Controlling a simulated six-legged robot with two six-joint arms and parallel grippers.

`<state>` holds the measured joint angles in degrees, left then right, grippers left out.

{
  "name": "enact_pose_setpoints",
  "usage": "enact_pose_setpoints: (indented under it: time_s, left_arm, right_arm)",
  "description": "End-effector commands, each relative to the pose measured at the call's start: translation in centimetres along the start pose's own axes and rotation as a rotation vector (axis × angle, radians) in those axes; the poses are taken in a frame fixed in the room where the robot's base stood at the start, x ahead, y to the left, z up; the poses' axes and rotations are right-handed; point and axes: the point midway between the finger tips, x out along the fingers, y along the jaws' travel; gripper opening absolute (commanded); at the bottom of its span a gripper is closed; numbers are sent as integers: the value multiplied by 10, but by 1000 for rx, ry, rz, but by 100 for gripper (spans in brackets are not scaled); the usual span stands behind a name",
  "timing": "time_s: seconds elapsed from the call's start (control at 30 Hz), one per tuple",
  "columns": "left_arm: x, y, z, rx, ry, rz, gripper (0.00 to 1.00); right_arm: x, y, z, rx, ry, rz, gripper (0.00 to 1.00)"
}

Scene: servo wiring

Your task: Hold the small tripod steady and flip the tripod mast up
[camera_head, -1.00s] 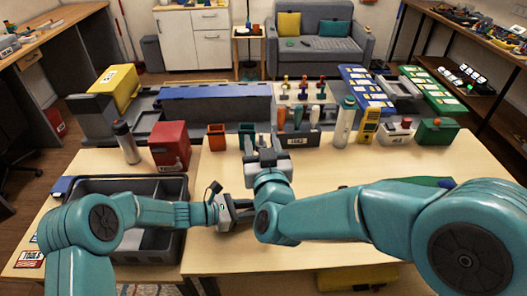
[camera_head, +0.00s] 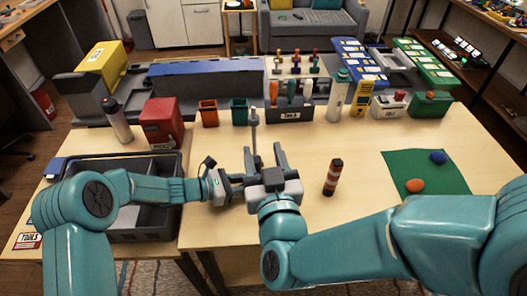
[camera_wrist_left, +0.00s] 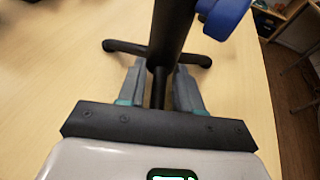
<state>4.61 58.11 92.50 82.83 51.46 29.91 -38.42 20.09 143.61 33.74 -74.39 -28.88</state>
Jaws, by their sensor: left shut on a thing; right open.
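The small tripod shows in the left wrist view with a thick dark post (camera_wrist_left: 172,30), spread black legs (camera_wrist_left: 128,47) and a blue knob (camera_wrist_left: 224,17). My left gripper (camera_wrist_left: 160,75) is shut around its thin lower post, just above the table. In the head view my left gripper (camera_head: 236,186) comes in from the left; my right gripper largely hides the tripod base. A thin grey rod (camera_head: 254,128), apparently the mast, stands nearly upright there. My right gripper (camera_head: 265,157) is open, its fingers pointing away close by the rod; contact cannot be told.
A green mat (camera_head: 408,165) holds an orange and a blue lump. A grey tray (camera_head: 150,230) is at left. Bins, a tool holder (camera_head: 290,114) and bottles line the back. Table between is clear.

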Motion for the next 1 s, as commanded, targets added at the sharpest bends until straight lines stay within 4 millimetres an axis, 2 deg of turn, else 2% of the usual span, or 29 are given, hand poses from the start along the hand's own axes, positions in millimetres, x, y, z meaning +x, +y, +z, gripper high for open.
enact_pose_setpoints:
  time_s: [0.03, 0.07, 0.1, 0.13, 0.17, 0.43, 0.53, 0.67, 0.9, 1.0]
  left_arm:
    - [0, 0, 1, 1, -2, 0, 17]
    - [0, 0, 1, 1, -2, 0, 38]
    - [0, 0, 1, 1, -2, 0, 51]
    - [0, 0, 1, 1, -1, 0, 61]
    - [0, 0, 1, 1, -1, 0, 64]
    - [-1, 0, 0, 0, -1, 0, 64]
    - [-8, 1, 0, 0, -1, 2, 64]
    - [-33, 1, 1, 0, -1, 5, 64]
    - [-88, 1, 1, 1, -1, 5, 64]
    - [-105, 1, 1, 1, -1, 4, 64]
  right_arm:
    - [0, 0, 0, 0, 0, 0, 51]
    - [0, 0, 0, 0, 0, 0, 51]
    - [0, 0, 0, 0, 0, 0, 51]
    - [0, 0, 0, 0, 0, 0, 51]
    - [0, 0, 0, 0, 0, 0, 51]
    - [0, 0, 0, 0, 0, 0, 51]
    - [0, 0, 0, 0, 0, 0, 51]
    - [0, 0, 0, 0, 0, 0, 51]
    - [0, 0, 0, 0, 0, 0, 51]
    - [0, 0, 0, 0, 0, 0, 51]
